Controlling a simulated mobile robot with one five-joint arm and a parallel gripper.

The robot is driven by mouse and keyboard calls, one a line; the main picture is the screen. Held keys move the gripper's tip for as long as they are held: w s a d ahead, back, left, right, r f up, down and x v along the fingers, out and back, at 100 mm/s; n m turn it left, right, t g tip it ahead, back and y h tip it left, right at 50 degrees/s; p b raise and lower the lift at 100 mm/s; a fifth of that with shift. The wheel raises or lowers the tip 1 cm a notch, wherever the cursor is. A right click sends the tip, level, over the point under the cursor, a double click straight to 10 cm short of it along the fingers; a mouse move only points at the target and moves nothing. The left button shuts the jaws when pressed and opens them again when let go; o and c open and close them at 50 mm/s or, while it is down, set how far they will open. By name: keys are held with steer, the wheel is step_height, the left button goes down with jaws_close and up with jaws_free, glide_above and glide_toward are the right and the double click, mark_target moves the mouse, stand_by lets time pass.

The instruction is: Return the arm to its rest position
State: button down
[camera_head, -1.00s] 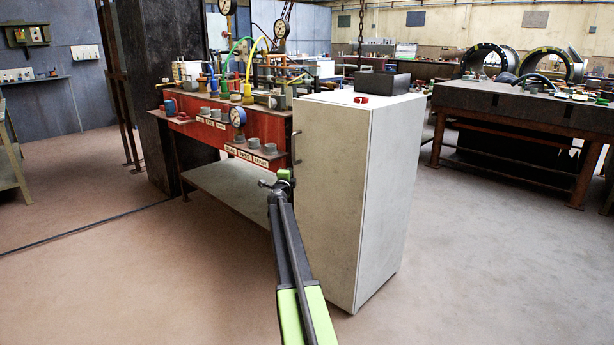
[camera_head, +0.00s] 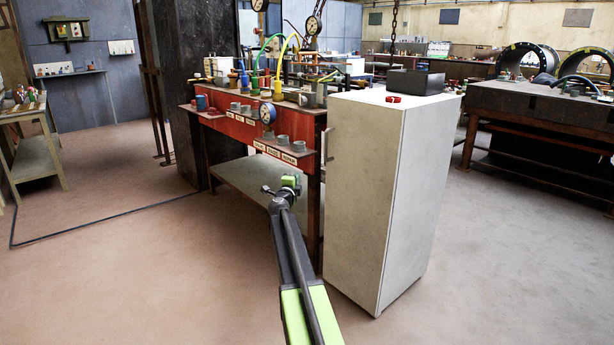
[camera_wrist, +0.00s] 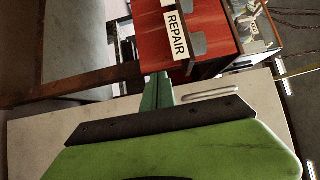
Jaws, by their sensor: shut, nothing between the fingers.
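My gripper (camera_head: 284,187) is at the end of my black and green arm, which reaches forward from the bottom of the head view. It appears in front of the bench's lower shelf, left of the pale cabinet. In the wrist view my gripper's green fingers (camera_wrist: 157,92) are together and empty. Behind them, the cabinet's pale face and its handle (camera_wrist: 210,95) appear tilted. I cannot tell the exact gap between the fingers and the cabinet.
The red bench (camera_head: 240,130) with gauges and pipes is ahead. Floor (camera_head: 140,270) is open on the left. A "REPAIR" label (camera_wrist: 177,35) shows in the wrist view.

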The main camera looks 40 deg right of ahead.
steer(key=shift+a, duration=0.95)
